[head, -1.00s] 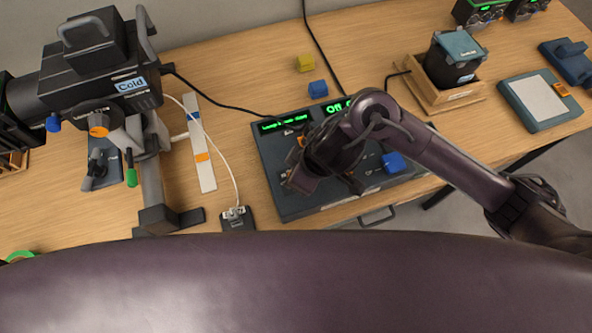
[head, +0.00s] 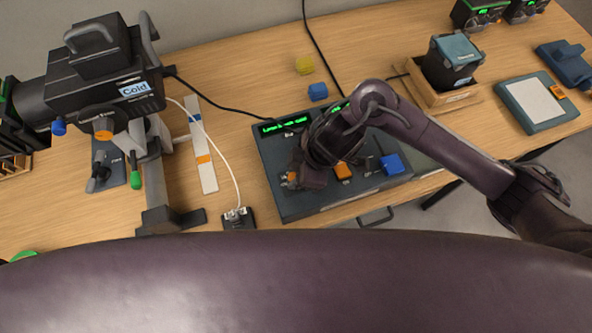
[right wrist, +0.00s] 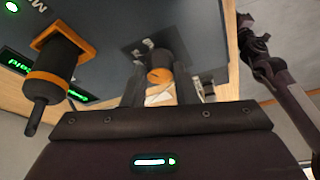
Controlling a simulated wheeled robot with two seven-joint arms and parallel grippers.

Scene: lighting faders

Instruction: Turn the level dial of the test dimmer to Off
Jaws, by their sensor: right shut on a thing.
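The test dimmer appears to be the dark console (head: 330,197) on the table, with a green text display (head: 285,125). My right gripper (head: 288,181) is over its front left part. In the right wrist view my right gripper (right wrist: 160,85) is shut on a small round knob with an orange-brown face (right wrist: 159,75), apparently the level dial. The fingers hide its sides, and its pointer cannot be read. My left gripper is not in view.
A black lamp (head: 105,88) stands at the left. A small black box (head: 238,219) with a white cable lies beside the console.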

